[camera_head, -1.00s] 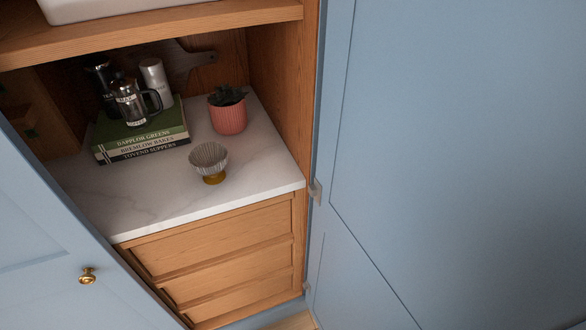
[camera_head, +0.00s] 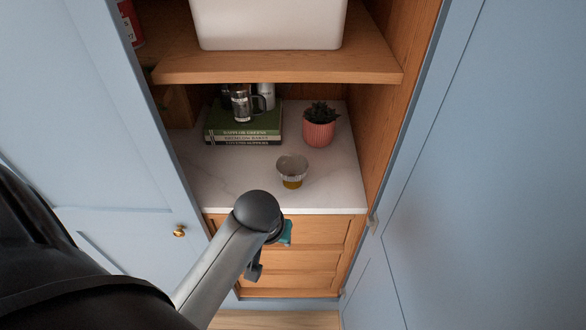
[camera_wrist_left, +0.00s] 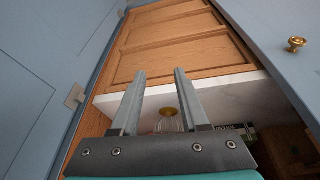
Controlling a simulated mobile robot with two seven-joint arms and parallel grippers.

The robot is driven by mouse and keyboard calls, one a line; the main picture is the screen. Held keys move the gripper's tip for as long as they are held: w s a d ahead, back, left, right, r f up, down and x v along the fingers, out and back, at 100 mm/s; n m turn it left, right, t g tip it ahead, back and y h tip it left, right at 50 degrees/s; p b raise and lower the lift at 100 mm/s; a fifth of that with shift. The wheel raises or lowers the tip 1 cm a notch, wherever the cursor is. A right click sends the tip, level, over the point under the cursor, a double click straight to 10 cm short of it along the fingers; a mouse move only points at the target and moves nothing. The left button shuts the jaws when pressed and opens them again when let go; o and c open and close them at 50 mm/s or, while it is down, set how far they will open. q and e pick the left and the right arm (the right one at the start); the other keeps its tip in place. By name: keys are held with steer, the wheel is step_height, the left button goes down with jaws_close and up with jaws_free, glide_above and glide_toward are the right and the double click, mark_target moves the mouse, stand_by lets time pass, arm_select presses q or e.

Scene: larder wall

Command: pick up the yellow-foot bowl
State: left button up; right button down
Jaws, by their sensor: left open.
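The yellow-foot bowl (camera_head: 292,167), a ribbed pale grey cup shape on a yellow foot, stands upright on the white marble counter (camera_head: 225,190), near its front edge. In the left wrist view, which looks upside down, the bowl (camera_wrist_left: 168,120) shows beyond the fingers, its yellow foot uppermost. My left gripper (camera_wrist_left: 159,74) is open and empty, its two fingers apart. In the head view, my left arm reaches in front of the drawers, below and in front of the bowl; its wrist hides the fingers. My gripper is apart from the bowl. My right gripper is not in view.
A pink pot with a plant (camera_head: 319,130) stands behind and right of the bowl. Stacked books (camera_head: 240,125) bear a metal mug (camera_head: 242,103) at back left. A wooden shelf (camera_head: 280,68) with a white container (camera_head: 268,25) overhangs the counter. Blue doors flank the opening.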

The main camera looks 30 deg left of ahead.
arm_select(q)
steer(key=w+a+r+n, duration=0.5)
steer(key=w+a+n, duration=0.1)
steer(key=w+n, duration=0.15)
steer(key=n, duration=0.7)
glide_toward(286, 175)
steer(key=shift+h, duration=0.4)
steer(key=b+x, duration=0.1)
steer(key=x, duration=0.5)
steer(key=shift+a+f, duration=0.15)
steer(key=shift+f, duration=0.1)
steer(key=shift+a+b+x, duration=0.15)
steer(key=shift+b+x, duration=0.2)
steer(key=shift+x, duration=0.95)
steer(key=shift+a+b+x, duration=0.15)
steer(key=shift+b+x, duration=0.15)
steer(key=shift+x, duration=1)
steer(key=shift+w+r, duration=0.1)
steer(key=shift+w, duration=0.05)
steer(key=shift+c, duration=0.2)
jaws_close()
